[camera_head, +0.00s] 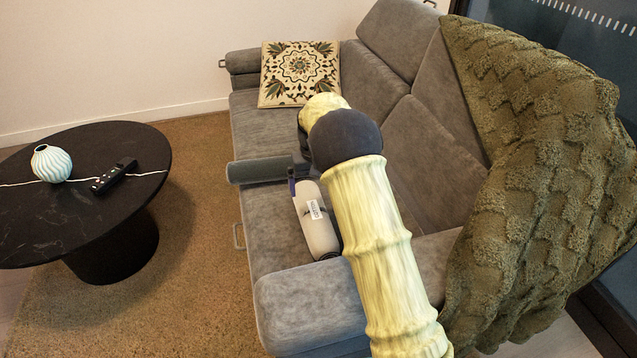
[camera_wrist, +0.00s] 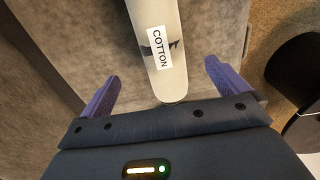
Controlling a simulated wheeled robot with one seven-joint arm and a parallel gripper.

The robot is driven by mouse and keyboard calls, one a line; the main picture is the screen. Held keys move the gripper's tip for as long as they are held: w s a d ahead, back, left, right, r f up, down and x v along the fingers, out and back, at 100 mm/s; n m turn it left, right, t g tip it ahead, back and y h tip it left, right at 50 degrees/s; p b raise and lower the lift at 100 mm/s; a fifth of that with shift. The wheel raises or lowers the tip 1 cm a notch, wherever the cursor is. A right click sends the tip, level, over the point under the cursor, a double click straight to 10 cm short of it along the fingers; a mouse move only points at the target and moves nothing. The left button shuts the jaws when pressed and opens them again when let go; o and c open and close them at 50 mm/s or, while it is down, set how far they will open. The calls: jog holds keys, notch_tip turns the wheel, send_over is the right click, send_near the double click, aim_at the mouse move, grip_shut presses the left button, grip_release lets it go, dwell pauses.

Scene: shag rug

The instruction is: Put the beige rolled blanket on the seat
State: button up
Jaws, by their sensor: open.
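The beige rolled blanket (camera_head: 316,222) lies on the grey sofa's seat (camera_head: 266,226), near the front armrest. It has a white label, which reads COTTON in the wrist view, where the roll (camera_wrist: 160,85) shows at the top centre. My gripper (camera_wrist: 160,88) is open, with one purple finger on each side of the roll's near end and visible gaps between. In the head view my arm hides most of the gripper; a purple finger shows at the roll's far end. I cannot tell whether the fingers are level with the roll.
A patterned cushion (camera_head: 300,73) lies on the far seat. An armrest (camera_head: 261,170) divides the seats. A green throw (camera_head: 545,170) covers the sofa's right side. A round black table (camera_head: 60,215) with a vase (camera_head: 51,163) and a dark remote-like object (camera_head: 114,176) stands left.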

jog(key=s+d+r, duration=0.2)
jog(key=s+d, duration=0.1)
jog(key=s, duration=0.4)
jog(key=s+d+r+m+t, duration=0.1)
jog(key=s+d+r, duration=0.1)
jog(key=s, duration=0.4)
jog(key=s+d+r+m+t, duration=0.1)
jog(key=s+d+r, duration=0.1)
jog(key=s+d, duration=0.3)
jog(key=shift+s, duration=1.35)
jog(key=shift+t, duration=0.3)
jog(key=s, duration=0.3)
jog(key=s+d, duration=0.1)
jog(key=s, duration=0.6)
jog(key=shift+d+f, duration=0.25)
jog(key=shift+f, duration=0.05)
jog(key=shift+w, duration=0.1)
